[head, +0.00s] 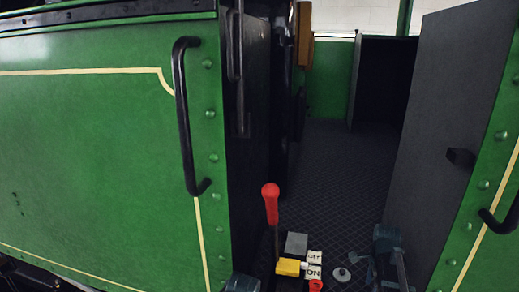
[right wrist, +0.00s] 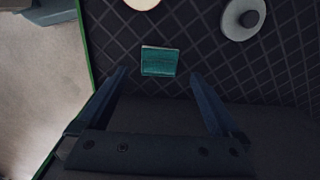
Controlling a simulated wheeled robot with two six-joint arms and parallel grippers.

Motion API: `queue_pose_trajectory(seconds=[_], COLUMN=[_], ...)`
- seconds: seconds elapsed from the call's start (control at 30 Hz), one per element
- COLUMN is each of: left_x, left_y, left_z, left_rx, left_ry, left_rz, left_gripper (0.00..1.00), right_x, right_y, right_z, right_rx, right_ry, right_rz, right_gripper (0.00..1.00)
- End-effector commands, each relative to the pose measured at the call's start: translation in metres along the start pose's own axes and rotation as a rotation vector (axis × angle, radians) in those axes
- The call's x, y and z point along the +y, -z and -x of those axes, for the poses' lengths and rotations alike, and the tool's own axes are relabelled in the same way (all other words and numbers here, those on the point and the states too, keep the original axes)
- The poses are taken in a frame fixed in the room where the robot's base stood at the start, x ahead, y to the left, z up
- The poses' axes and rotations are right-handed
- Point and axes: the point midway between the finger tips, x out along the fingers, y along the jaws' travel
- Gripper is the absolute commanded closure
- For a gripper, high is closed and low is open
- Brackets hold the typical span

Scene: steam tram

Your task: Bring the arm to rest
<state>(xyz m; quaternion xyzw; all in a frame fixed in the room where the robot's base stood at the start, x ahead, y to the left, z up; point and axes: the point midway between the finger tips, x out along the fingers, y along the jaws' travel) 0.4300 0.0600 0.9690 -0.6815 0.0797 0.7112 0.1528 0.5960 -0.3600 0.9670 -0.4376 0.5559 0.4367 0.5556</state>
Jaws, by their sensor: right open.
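My right gripper (right wrist: 158,73) is open in the right wrist view, with its two dark blue fingers apart and nothing between them. It is above a dark floor with a diamond pattern. A small teal plate (right wrist: 160,61) lies just beyond the fingertips, apart from them as far as I can tell. In the head view, blue-grey parts of my right arm (head: 387,243) show at the bottom, right of centre. The fingertips are not clear there. A small blue-grey part of mine shows at the bottom edge, left of the lever. My left gripper cannot be made out.
A red-handled lever (head: 270,203) stands in the doorway, near a grey block (head: 296,243), a yellow block (head: 288,267) and OFF and ON labels (head: 313,272). A grey disc (head: 342,274) lies on the floor (head: 340,180). Green walls with handrails (head: 183,120) flank the opening.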

Motion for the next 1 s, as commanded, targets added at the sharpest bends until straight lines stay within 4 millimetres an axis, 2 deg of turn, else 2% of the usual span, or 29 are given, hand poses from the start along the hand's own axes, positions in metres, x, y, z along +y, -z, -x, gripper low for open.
queue_pose_trajectory(seconds=[0.03,0.1,0.53,0.6,1.0], left_x=[-0.001,-0.002,-0.006,-0.005,0.000], left_y=[-0.001,-0.001,-0.004,-0.003,0.000], left_z=[0.013,0.022,0.064,0.048,0.002], left_rx=[0.000,0.000,0.000,0.000,0.000], left_ry=[0.000,0.000,0.000,0.000,0.000], left_rz=[0.000,-0.001,-0.002,-0.002,0.000], left_gripper=[0.00,0.00,0.00,0.00,0.00], right_x=[0.000,0.000,0.000,0.000,0.000], right_y=[0.000,0.000,0.000,0.000,0.000], right_z=[0.013,0.022,0.064,0.048,0.002], right_rx=[0.000,0.000,0.000,0.000,0.000], right_ry=[0.000,0.000,0.000,0.000,0.000], right_rz=[0.000,0.000,0.000,0.000,0.000], right_gripper=[0.00,0.00,0.00,0.00,0.00])
